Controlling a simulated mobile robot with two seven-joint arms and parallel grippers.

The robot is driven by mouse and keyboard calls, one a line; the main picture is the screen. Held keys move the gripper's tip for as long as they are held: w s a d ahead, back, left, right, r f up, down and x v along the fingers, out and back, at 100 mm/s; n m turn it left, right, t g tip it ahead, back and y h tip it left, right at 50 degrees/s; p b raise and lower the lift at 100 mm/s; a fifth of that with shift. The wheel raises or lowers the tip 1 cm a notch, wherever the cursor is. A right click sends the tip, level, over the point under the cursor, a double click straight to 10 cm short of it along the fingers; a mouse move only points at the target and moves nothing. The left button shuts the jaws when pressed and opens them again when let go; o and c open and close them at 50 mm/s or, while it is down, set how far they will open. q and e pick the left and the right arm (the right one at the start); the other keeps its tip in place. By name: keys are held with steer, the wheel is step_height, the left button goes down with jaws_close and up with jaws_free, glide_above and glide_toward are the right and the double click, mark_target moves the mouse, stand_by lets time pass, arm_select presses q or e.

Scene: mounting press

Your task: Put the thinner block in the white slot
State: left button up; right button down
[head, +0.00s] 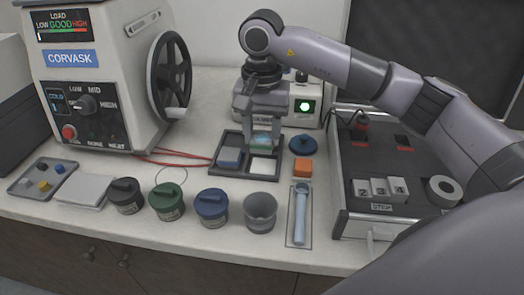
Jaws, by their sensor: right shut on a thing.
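A dark tray (214,168) with compartments sits on the bench at the middle. A blue-grey block (230,156) lies in its left compartment. The white slot (263,165) is the front right compartment, and its white floor shows bare. My right gripper (263,138) points down over the back of the tray, just behind the white slot. It is shut on a block (264,143), mostly hidden between the fingers. I cannot tell its thickness or whether it touches the tray. My left gripper is out of view.
A blue lid (303,145) and an orange block (302,168) lie right of the tray. The press (97,75) is at left, a drawer unit (370,165) at right.

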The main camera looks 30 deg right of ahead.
step_height(320, 180, down, 5)
steer(key=shift+f, duration=0.1)
stand_by(0.3)
steer(key=shift+f, duration=0.15)
steer(key=c, duration=0.5)
jaws_free()
